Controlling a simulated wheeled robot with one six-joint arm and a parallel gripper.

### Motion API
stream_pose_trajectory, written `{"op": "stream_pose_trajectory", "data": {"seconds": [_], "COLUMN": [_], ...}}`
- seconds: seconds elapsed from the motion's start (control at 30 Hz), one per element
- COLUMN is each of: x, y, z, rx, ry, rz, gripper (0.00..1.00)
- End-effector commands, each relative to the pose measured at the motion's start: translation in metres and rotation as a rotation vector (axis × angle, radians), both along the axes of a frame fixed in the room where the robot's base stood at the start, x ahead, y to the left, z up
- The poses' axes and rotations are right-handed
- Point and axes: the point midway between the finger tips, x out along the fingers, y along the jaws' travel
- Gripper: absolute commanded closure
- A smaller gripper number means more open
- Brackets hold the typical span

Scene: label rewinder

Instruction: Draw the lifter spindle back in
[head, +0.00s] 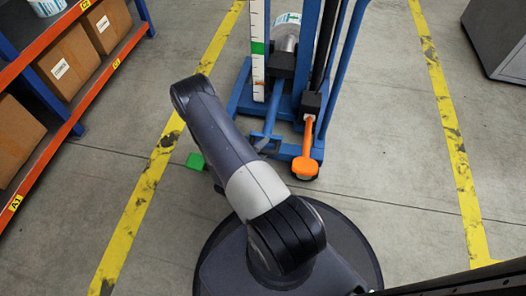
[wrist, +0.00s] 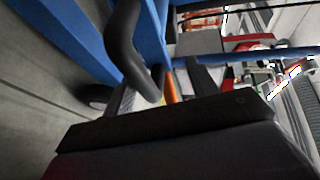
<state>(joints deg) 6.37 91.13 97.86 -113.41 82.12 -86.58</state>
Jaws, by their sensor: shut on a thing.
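The blue lifter (head: 240,95) stands ahead of my base, with a white scale (head: 257,40) bearing a green mark. A roll with a pale label (head: 288,25) is at its mast; I cannot make out the spindle itself. A blue-grey bar (head: 274,118) reaches down from a dark block on the lifter towards my arm. In the wrist view my gripper (wrist: 165,125) shows as a dark block and is shut on a dark curved handle (wrist: 128,45). The exact contact is hidden. In the head view my arm hides most of the gripper.
An orange lever (head: 304,158) sticks out low at the lifter's front right. A green block (head: 195,160) lies left of the lifter. A shelf with boxes (head: 68,65) is at the left, a grey cabinet (head: 500,40) at the far right. Floor to the right is clear.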

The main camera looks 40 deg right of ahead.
Motion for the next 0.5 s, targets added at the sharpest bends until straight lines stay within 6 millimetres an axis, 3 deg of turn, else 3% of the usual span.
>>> {"op": "stream_pose_trajectory", "data": {"seconds": [0.27, 0.5], "x": [0.001, -0.002], "y": [0.001, 0.015], "z": [0.004, 0.007], "rx": [-0.006, -0.006], "ry": [-0.006, -0.004], "rz": [0.001, 0.003], "gripper": [0.59, 0.59]}}
